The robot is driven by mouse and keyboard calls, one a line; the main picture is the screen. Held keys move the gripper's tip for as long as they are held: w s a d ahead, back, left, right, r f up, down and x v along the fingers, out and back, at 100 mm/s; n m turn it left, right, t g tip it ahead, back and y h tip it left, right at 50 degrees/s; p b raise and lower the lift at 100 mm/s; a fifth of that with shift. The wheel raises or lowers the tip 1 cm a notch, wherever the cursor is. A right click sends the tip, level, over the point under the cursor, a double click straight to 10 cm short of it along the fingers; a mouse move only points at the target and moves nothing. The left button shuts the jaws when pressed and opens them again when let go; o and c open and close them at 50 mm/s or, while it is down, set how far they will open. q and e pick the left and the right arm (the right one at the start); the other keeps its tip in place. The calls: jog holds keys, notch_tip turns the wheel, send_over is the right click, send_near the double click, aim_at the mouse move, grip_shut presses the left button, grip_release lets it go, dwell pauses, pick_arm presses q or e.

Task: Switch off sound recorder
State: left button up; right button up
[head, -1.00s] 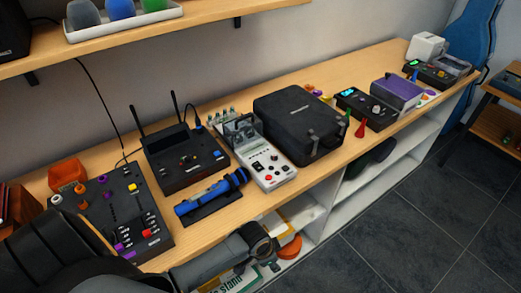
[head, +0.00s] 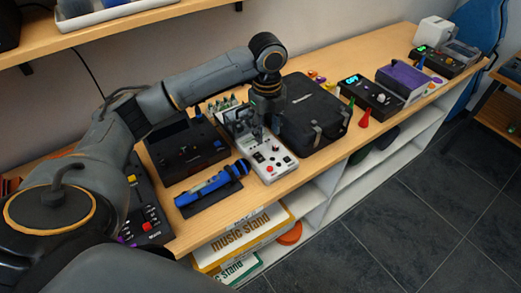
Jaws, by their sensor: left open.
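A white handheld-style device (head: 282,168) with a red button, small dark switches and a raised clear cover at its back stands on the wooden counter; it looks like the sound recorder, though I read no label on it. My left gripper (head: 258,137) points down just above the device's rear half and hides part of it. It is open and holds nothing; I cannot tell whether its fingertips touch the device. My right gripper is out of view.
A black case (head: 318,120) stands close on the right. A blue microphone (head: 213,186) and a dark receiver box (head: 183,152) are on the left. Two devices with green displays (head: 372,98) sit farther right. The counter's front edge (head: 330,160) is close.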

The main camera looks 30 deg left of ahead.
aim_at(260, 158)
pick_arm(q)
jog(key=shift+m, duration=0.4)
jog(key=f+p, duration=0.1)
jog(key=f, duration=0.2)
jog(key=a+f+p, duration=0.1)
jog(key=f, duration=0.3)
jog(key=a+f+p, duration=0.1)
jog(key=f, duration=0.2)
jog(key=shift+a+f, duration=0.1)
jog(key=shift+f, duration=0.25)
jog(key=shift+c, duration=0.4)
grip_shut()
